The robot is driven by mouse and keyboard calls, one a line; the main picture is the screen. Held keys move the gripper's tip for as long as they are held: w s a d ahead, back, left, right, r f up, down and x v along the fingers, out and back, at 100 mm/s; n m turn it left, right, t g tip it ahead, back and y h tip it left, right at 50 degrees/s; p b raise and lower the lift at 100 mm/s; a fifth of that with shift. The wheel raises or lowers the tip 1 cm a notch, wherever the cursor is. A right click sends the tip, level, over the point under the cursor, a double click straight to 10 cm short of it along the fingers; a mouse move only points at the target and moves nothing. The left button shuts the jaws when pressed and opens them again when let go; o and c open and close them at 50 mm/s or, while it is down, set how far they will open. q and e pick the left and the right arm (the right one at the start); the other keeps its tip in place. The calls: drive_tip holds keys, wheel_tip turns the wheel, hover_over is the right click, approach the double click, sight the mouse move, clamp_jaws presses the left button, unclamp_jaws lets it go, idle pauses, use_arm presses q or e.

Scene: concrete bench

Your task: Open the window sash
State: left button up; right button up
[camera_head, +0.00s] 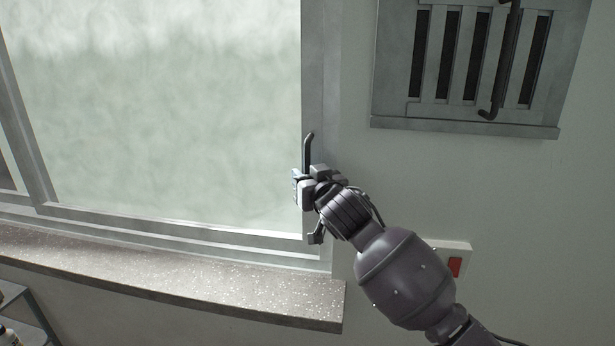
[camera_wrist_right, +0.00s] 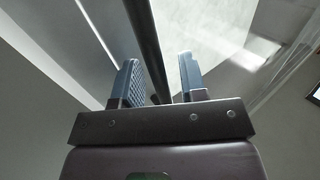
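The window sash (camera_head: 170,110) is a large pale, cloudy pane in a grey frame, at the left of the head view. A dark bar handle (camera_head: 309,148) stands upright on the right side of its frame; its lower part is hidden by my gripper. My right gripper (camera_head: 303,188) is at the lower part of the handle. In the wrist view the handle (camera_wrist_right: 147,45) runs between the two fingers of the right gripper (camera_wrist_right: 160,82), with a visible gap, so the gripper is open around it. My left gripper is in neither view.
A speckled stone sill (camera_head: 180,283) runs below the window. A grey slatted vent panel (camera_head: 400,105) with a dark hooked bar (camera_head: 490,108) is on the wall at upper right. A white switch plate with a red rocker (camera_head: 455,266) is behind my right arm. A shelf edge shows at lower left.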

clamp_jaws()
idle(0.3)
